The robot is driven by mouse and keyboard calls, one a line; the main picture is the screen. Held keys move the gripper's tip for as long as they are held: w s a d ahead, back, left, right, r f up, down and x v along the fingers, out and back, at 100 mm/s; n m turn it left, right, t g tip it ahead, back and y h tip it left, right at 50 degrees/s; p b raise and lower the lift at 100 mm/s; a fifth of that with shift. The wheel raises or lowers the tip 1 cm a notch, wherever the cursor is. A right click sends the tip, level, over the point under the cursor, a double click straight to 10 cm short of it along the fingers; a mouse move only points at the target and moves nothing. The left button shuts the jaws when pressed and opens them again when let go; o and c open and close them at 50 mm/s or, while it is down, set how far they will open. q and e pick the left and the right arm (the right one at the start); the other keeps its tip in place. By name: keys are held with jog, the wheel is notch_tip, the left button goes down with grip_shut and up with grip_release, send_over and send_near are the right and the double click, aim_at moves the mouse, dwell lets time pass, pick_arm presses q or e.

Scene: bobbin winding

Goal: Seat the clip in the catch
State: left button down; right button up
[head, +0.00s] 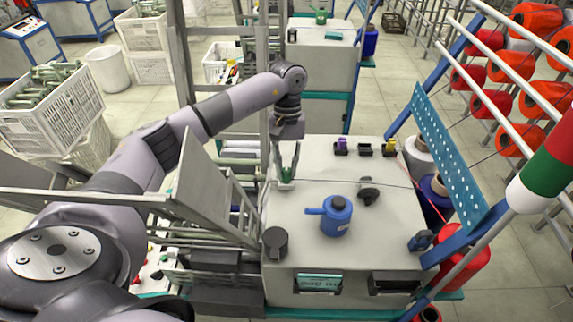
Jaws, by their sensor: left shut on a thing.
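My left gripper (287,176) points down over the left back part of the grey machine top. It is shut on a small green piece, likely the clip, mostly hidden between the fingers. A thin dark line runs from there to the right across the machine top. Three small black holders stand in a row at the back: the left one (340,150) carries a purple piece, the middle one (365,151) shows no coloured piece, and the right one (389,152) carries a yellow piece. I cannot tell for sure which is the catch. My right gripper is not in view.
A blue pot with a spout (336,216), a black knob-like part (368,191) and a dark round cap (275,242) stand on the machine top (390,235). A teal perforated panel (446,150) leans at the right. Red spools (482,103) hang beyond it.

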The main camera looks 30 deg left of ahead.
pick_arm(q)
jog(key=shift+f, duration=0.35)
jog(key=c, duration=1.4)
grip_release()
jog(key=shift+o, duration=0.2)
jog(key=v, duration=1.2)
jog(key=shift+w+r, duration=0.1)
jog(key=shift+r, duration=0.05)
